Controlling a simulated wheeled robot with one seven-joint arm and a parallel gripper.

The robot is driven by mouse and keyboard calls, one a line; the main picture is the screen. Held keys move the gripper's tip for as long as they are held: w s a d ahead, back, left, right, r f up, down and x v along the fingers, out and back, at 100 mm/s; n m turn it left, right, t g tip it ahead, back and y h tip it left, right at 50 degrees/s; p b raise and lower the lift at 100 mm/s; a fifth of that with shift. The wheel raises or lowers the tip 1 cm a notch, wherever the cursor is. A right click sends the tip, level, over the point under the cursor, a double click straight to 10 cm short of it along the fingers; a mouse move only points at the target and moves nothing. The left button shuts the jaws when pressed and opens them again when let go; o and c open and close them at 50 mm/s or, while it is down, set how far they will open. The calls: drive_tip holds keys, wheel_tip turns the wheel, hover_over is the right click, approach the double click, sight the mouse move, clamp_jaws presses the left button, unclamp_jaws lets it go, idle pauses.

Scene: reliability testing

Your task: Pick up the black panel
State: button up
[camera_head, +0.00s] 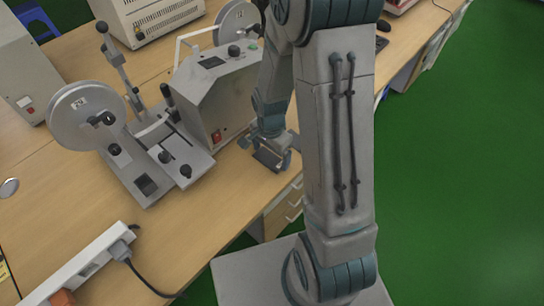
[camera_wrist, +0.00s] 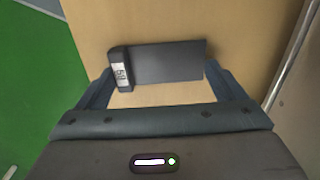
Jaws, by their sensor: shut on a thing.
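The black panel (camera_wrist: 170,62) is a flat dark rectangle with a thicker block at its left end bearing a white label. In the wrist view it sits between the two fingers of my gripper (camera_wrist: 158,88), which is shut on it. The wood-coloured table surface lies behind the panel. In the head view my gripper (camera_head: 272,158) is low at the table's front edge, right of the grey machine, and the panel there is too small and covered to make out clearly.
The grey test machine (camera_head: 215,100) with a red switch stands close left of my gripper. A reel device (camera_head: 150,140) is farther left. A white power strip (camera_head: 85,265) lies at the front left. Drawers (camera_head: 285,210) are under the table edge, with green floor to the right.

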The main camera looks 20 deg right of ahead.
sight(275, 159)
drive_tip(key=shift+r, duration=0.15)
drive_tip(key=shift+r, duration=0.55)
drive_tip(key=r, duration=0.2)
drive_tip(key=d+r, duration=0.1)
drive_tip(key=shift+s+r, duration=0.2)
drive_tip(key=shift+s, duration=0.05)
drive_tip(key=s+d+r, duration=0.5)
drive_tip(key=d+r, duration=0.1)
drive_tip(key=d, duration=0.3)
drive_tip(key=shift+s, duration=0.3)
wheel_tip(275, 159, down, 8)
drive_tip(key=b, duration=0.6)
drive_tip(key=shift+w, duration=0.1)
